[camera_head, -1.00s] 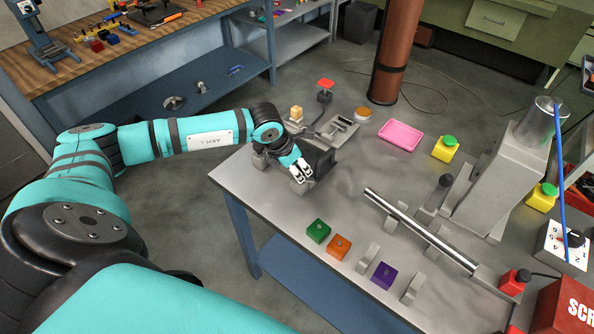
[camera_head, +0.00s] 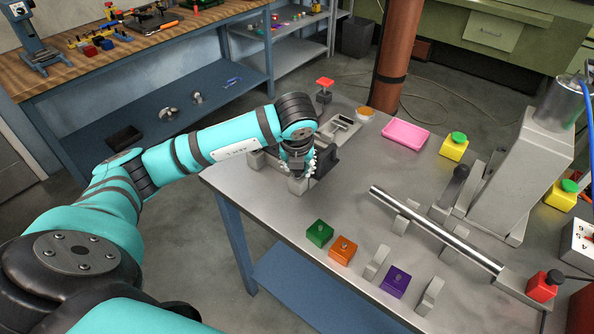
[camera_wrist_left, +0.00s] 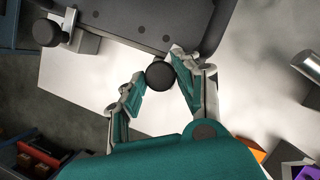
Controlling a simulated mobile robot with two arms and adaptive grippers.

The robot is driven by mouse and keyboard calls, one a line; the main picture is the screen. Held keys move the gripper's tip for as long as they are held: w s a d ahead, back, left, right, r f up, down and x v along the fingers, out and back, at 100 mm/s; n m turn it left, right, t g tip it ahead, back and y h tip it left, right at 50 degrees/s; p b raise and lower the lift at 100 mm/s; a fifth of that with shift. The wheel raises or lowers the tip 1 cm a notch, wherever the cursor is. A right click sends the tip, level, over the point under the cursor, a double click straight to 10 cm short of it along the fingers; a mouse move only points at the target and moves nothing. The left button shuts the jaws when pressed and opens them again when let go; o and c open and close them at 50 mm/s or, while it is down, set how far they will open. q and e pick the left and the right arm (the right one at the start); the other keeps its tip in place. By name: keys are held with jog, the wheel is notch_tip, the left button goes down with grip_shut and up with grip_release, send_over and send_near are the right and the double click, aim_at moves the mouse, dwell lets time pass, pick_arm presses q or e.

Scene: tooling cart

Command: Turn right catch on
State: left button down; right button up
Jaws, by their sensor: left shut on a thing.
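A dark grey fixture (camera_head: 324,160) with light grey blocks at its ends sits at the table's far left corner. My left gripper (camera_head: 299,168) points down at the near side of this fixture. In the left wrist view, my left gripper (camera_wrist_left: 157,70) has its fingers on both sides of a round black knob (camera_wrist_left: 160,76) at the fixture's edge and is shut on it. A second round black knob (camera_wrist_left: 46,32) on a grey block shows at upper left there. The head view hides the held knob behind my gripper. My right gripper is not in view.
Green (camera_head: 320,233), orange (camera_head: 342,250) and purple (camera_head: 395,281) blocks lie near the front edge. A steel bar (camera_head: 436,229) rests on supports. A pink tray (camera_head: 405,135) and a yellow box with a green button (camera_head: 454,146) stand farther back. The middle of the tabletop is clear.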

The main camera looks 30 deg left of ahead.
pick_arm(q)
jog(key=shift+w+n+y+b, duration=0.1)
jog(key=shift+n+y+b, duration=0.3)
jog(key=shift+n, duration=0.4)
jog(key=shift+g, duration=0.3)
